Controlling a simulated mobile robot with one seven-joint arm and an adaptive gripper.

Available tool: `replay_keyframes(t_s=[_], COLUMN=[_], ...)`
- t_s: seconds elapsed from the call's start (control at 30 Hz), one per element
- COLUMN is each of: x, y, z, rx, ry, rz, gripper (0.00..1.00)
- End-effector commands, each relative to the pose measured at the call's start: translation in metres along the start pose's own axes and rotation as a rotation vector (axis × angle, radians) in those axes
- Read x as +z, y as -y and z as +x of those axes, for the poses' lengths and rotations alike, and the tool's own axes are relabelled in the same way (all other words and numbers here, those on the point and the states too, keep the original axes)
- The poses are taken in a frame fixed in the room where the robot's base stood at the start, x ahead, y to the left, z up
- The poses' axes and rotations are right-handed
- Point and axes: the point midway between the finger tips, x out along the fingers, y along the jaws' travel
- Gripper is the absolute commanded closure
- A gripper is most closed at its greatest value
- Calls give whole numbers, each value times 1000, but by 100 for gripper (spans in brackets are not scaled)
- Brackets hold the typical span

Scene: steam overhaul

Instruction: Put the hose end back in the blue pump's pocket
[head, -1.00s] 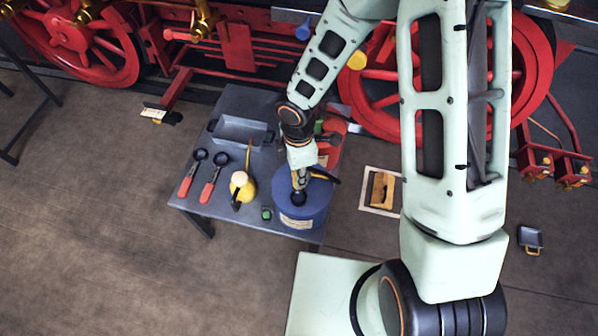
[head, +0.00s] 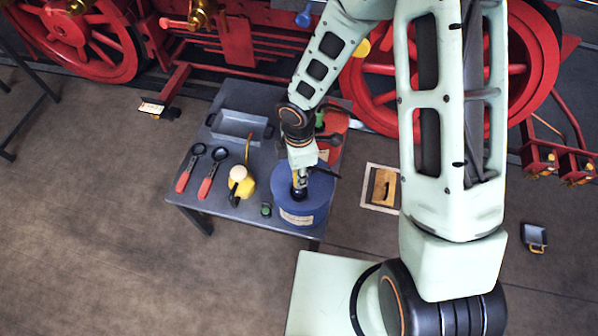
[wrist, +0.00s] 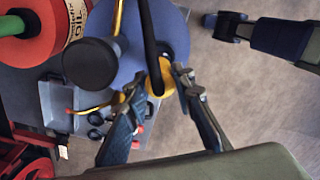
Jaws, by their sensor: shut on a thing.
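The blue pump (head: 303,213), a squat round drum with a pale label, stands at the front right of the grey table; its blue top (wrist: 177,35) fills the upper middle of the wrist view. My gripper (head: 299,187) points down over the drum's top. In the wrist view its fingers (wrist: 155,84) are closed in around the lower end of the black hose (wrist: 149,35), which comes down from the top edge. The grip itself is partly hidden by the fingers. I cannot make out the pocket or whether the hose end touches it.
A yellow oil can (head: 247,188), a small green-and-black item (head: 266,210) and two red-handled tools (head: 213,172) lie left of the pump. A grey tray (head: 237,125) is behind. A red oil can (wrist: 38,30) stands close by. Open floor lies left and front.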

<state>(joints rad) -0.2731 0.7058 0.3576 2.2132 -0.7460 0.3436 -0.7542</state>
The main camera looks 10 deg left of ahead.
Motion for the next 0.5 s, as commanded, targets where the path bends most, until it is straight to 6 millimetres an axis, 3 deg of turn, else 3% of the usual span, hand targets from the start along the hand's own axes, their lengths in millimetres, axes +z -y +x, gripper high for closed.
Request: replay_keyframes(t_s=[0.5], x=[0], y=[0], z=[16], rx=[3], ry=[0], rz=[-4], gripper=[100])
